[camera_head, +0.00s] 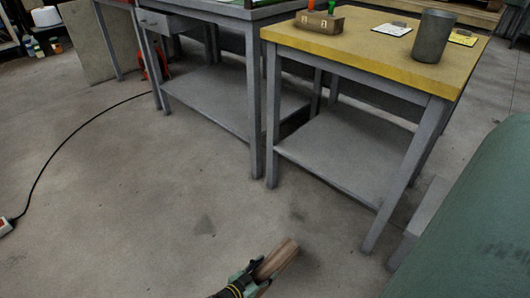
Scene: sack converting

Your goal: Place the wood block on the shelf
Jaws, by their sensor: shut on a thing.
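The wood block (278,259) is a brown piece with visible grain at the bottom middle of the head view. My gripper (258,271) is shut on it and holds it at a tilt, in front of the concrete floor. Only the end of my gripper shows; the rest is cut off by the lower edge. Two grey lower shelves are in view. One (345,155) is under the yellow-topped table, and the other (225,98) is under the workbench to its left. I cannot tell which is the task's shelf. The block is apart from both.
The yellow tabletop (370,48) holds a grey metal cup (433,36), a small wooden holder (320,22) and tags. A large green rounded object (475,235) fills the lower right. A black cable (60,150) lies on the left floor. The middle floor is clear.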

